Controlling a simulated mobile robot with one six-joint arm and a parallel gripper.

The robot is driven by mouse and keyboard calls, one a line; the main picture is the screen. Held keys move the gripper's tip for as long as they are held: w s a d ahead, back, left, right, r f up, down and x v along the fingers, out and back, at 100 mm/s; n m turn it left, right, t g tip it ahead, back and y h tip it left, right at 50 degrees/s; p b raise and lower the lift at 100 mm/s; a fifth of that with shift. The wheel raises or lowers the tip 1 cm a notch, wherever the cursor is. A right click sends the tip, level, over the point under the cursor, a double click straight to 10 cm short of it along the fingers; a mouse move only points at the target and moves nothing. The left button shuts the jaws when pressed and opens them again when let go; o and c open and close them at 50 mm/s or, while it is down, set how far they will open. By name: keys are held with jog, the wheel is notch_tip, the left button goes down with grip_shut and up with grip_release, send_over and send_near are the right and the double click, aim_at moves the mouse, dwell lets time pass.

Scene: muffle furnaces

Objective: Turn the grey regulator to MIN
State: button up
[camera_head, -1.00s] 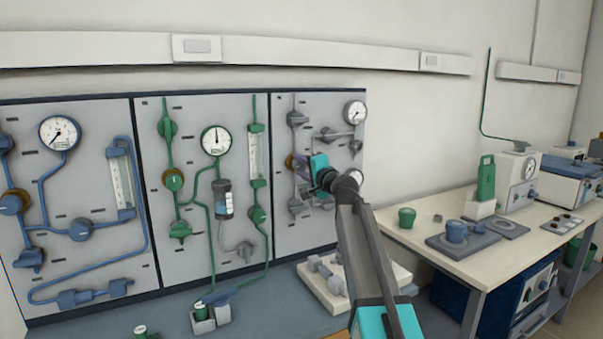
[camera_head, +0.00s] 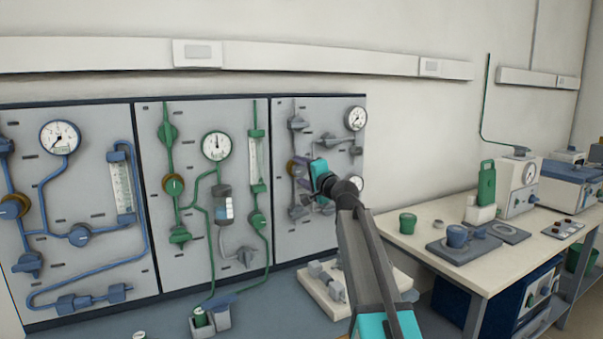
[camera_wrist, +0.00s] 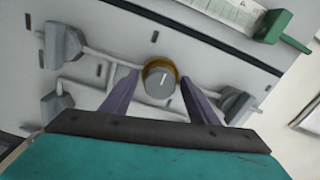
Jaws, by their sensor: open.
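The grey regulator (camera_wrist: 160,77) is a round grey knob with a white pointer line and a brass-coloured collar, on the panel in the wrist view. Its pointer runs nearly straight up in that picture, leaning slightly right. My gripper (camera_wrist: 158,88) is open, with one purple finger on each side of the knob. I cannot tell whether the fingers touch it. In the head view my gripper (camera_head: 300,165) is in front of the right panel (camera_head: 300,232), and the knob is mostly hidden behind it. No MIN mark is readable.
Grey valves (camera_wrist: 65,45) and (camera_wrist: 235,102) flank the knob with thin pipes. A blue-piped panel (camera_head: 105,180) and a green-piped panel (camera_head: 185,260) stand to the left. A white block with grey fittings (camera_head: 318,283) lies on the bench below. A white table (camera_head: 425,225) stands right.

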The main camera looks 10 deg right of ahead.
jog(key=shift+s, duration=0.15)
jog(key=v, duration=1.3)
jog(key=shift+s, duration=0.2)
jog(key=shift+d+r, duration=0.1)
jog(key=shift+d, duration=0.05)
